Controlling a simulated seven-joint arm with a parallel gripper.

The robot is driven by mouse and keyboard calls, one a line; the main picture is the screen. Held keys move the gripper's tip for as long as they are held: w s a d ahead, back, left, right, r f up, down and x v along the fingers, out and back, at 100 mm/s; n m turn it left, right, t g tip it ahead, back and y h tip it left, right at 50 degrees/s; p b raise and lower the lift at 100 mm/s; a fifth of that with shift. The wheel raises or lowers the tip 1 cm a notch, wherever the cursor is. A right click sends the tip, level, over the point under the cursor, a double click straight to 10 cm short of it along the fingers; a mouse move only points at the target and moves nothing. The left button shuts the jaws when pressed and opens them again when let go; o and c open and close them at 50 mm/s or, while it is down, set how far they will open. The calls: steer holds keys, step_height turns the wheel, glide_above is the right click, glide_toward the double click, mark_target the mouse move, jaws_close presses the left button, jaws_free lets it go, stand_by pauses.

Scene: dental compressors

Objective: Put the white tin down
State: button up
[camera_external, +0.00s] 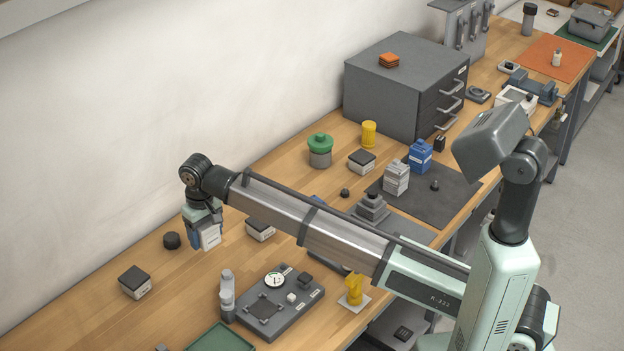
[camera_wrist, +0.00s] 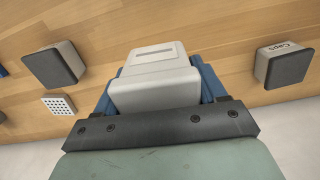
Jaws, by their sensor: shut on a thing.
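The white tin (camera_external: 210,237) is held in my gripper (camera_external: 205,232) over the left part of the wooden bench, in front of the wall. In the wrist view the tin (camera_wrist: 155,72) is a pale, box-shaped can with a narrower top part, between the blue fingers of my gripper (camera_wrist: 155,85). The fingers are shut on its sides. The tin's underside is hidden in the wrist view. In the external view it looks close to the bench top, but I cannot tell whether it touches.
Black-lidded boxes stand left (camera_external: 135,281) and right (camera_external: 260,228) of the tin, with a black knob (camera_external: 172,240) close by. Another pale can (camera_external: 396,178) stands on a dark mat (camera_external: 450,190).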

steer(key=shift+r, duration=0.85)
steer(key=shift+w+d, duration=0.15)
steer(key=shift+w, duration=0.1)
steer(key=w+d+m, duration=0.3)
steer(key=w+d, duration=0.8)
steer(key=w, duration=0.5)
steer(key=n, duration=0.4)
glide_above(297, 180)
steer(key=shift+f, duration=4.85)
steer(key=shift+f, duration=0.1)
steer(key=o, duration=1.3)
steer(key=shift+c, duration=0.2)
